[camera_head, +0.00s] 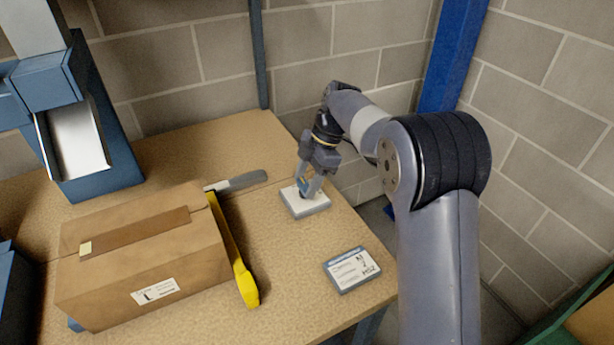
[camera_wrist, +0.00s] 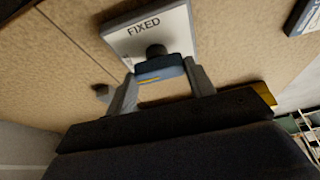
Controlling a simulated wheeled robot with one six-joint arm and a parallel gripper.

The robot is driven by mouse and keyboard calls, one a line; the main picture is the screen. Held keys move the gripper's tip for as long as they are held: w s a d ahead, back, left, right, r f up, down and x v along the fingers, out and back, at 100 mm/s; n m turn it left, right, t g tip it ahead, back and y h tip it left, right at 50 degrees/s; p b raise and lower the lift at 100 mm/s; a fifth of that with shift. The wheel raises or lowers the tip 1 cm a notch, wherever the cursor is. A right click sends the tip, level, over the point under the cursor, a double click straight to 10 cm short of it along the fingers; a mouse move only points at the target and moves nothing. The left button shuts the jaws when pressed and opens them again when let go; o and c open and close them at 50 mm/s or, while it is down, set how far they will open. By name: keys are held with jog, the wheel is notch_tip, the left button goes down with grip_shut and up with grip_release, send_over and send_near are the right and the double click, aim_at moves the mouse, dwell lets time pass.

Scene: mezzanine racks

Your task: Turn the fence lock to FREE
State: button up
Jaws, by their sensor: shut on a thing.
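The fence lock is a small white plate (camera_head: 311,207) with a grey edge, lying on the wooden table near its right edge. In the wrist view, the plate (camera_wrist: 118,42) reads FIXED at its far side, and a dark round hub stands on it. A blue turning handle (camera_wrist: 160,67) with a yellow line sits at the hub. My gripper (camera_head: 304,190) reaches down over the plate. In the wrist view, my gripper (camera_wrist: 161,73) is shut on the handle, one finger at each end. No FREE label can be read. The fingers partly hide the handle in the head view.
A labelled card (camera_head: 352,269) lies in front of the lock. A blue machine (camera_head: 100,165) stands at back left. Block walls rise behind.

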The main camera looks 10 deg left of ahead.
jog(key=shift+n, duration=0.4)
jog(key=o, duration=1)
jog(key=v, duration=1)
jog(key=shift+w+r+p, duration=0.2)
jog(key=shift+r+p, duration=0.2)
jog(key=x, duration=1)
jog(key=shift+s+f+b, duration=0.2)
jog(key=shift+f+b, duration=0.1)
jog(key=shift+f, duration=0.15)
